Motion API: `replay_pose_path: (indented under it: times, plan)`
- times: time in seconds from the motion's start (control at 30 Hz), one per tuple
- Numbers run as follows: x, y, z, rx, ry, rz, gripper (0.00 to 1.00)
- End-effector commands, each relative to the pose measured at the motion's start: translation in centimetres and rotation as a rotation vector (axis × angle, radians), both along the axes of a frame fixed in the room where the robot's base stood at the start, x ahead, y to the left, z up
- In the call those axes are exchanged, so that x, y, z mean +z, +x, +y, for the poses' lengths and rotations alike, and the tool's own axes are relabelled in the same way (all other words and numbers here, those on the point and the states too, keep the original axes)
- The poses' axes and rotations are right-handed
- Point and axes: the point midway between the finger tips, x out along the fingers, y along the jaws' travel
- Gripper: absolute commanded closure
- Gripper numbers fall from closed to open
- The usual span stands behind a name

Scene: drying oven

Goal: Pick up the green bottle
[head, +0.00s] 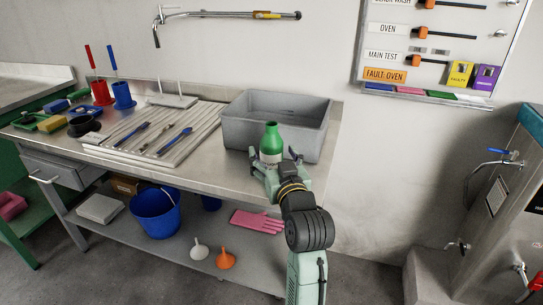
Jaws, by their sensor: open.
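The green bottle (271,138) stands upright near the right end of the steel table, in front of a grey bin. It has a pale label (270,158) on its lower part. My gripper (274,161) is open at the bottle's lower part, with its fingers to the left and right of it. The base of the bottle is hidden behind my gripper. I cannot tell whether the fingers touch the bottle.
The grey bin (240,134) stands close behind the bottle. A ribbed drying board (190,145) with brushes lies to the left. Red and blue cups (123,98) stand farther left. A wall pipe (220,14) hangs above. A pink glove and blue bucket (157,215) are on the lower shelf.

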Motion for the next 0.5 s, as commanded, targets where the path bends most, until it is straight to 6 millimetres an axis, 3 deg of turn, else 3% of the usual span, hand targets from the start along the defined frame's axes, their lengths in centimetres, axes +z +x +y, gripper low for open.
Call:
replay_pose_path:
  times: [0.2, 0.5]
  plan:
    - [-0.1, 3.3, 0.3, 0.001, -0.001, 0.001, 0.28]
    - [-0.3, 4.1, 0.5, -0.001, -0.001, -0.001, 0.28]
